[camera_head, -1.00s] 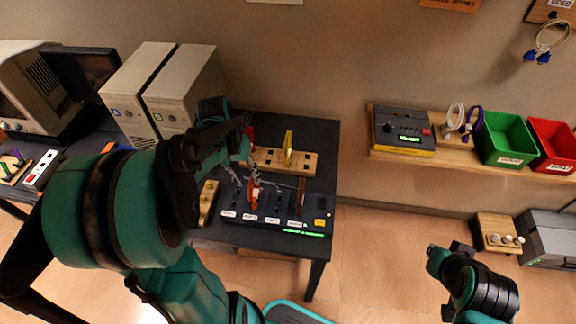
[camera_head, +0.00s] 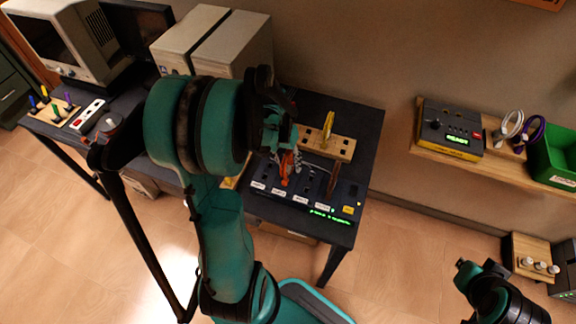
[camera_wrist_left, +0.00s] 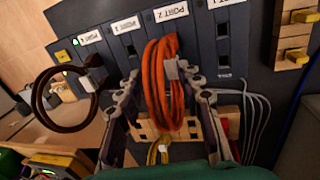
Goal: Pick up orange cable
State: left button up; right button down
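The orange cable (camera_wrist_left: 160,85) is a coiled bundle with a pale tie, upright at the slot labelled PORT 2 on the dark port panel (camera_wrist_left: 195,50). In the head view the orange cable (camera_head: 286,167) shows small on the same panel (camera_head: 303,192). My left gripper (camera_wrist_left: 165,118) is open, with one finger on each side of the coil and visible gaps between. In the head view the left gripper (camera_head: 291,152) is partly hidden by my left arm. My right arm's end (camera_head: 476,276) is at the lower right, away from the table; its fingers are not clear.
A dark coiled cable (camera_wrist_left: 62,98) is plugged in at another port. A wooden rack (camera_head: 338,146) with a yellow cable (camera_head: 328,127) lies behind the panel. Beige computer cases (camera_head: 228,45) stand at the back. A wall shelf (camera_head: 497,165) holds a device, white and purple cables and a green bin (camera_head: 555,155).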

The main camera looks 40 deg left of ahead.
pick_arm(q)
grip_shut()
jog(key=shift+r, duration=0.1)
jog(key=shift+r, duration=0.3)
jog(key=d+r+p, duration=0.4)
jog(key=d+r, duration=0.6)
jog(key=d, duration=0.1)
jog(key=shift+w+d, duration=0.35)
jog(key=shift+w, duration=0.1)
